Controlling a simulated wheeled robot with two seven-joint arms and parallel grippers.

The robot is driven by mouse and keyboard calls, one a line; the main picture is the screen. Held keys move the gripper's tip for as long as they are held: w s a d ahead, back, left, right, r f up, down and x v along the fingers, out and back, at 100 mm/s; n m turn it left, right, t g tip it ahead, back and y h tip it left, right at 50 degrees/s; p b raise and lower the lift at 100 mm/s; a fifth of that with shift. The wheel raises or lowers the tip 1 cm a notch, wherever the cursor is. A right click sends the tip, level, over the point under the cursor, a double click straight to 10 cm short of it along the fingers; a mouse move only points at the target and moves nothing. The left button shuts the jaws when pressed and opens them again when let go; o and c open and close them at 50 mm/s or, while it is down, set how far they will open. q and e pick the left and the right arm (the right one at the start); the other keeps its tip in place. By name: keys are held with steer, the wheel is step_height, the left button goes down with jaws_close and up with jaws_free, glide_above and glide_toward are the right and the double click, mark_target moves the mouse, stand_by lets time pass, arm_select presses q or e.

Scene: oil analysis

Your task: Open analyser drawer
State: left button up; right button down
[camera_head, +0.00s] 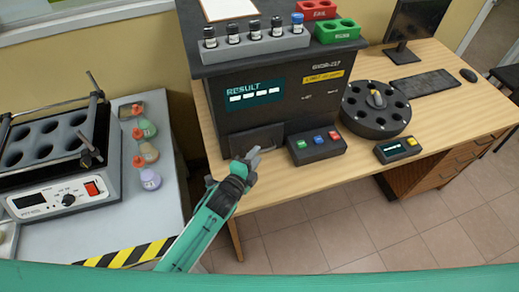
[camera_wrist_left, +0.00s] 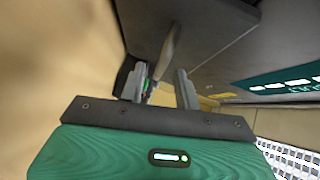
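The black analyser (camera_head: 295,100) stands on the wooden desk, with a RESULT display on its front. Its drawer front (camera_head: 262,137) is low on the left and looks flush with the body. My left gripper (camera_head: 250,156) is right in front of the drawer front. In the left wrist view, its two fingers (camera_wrist_left: 163,90) are apart. A thin grey handle bar (camera_wrist_left: 168,52) on the dark drawer panel (camera_wrist_left: 205,25) reaches in between them. A gap shows beside the bar, and I cannot tell whether either finger touches it. My right gripper is not in view.
A button box (camera_head: 316,147) stands just right of the drawer, with a black carousel (camera_head: 377,122) further right. Vials in a grey rack (camera_head: 254,46) sit on the analyser. A side table at left holds a shaker (camera_head: 60,165) and several flasks (camera_head: 150,180).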

mark_target(269, 138)
arm_select(q)
steer(key=shift+x, duration=1.7)
jaws_close()
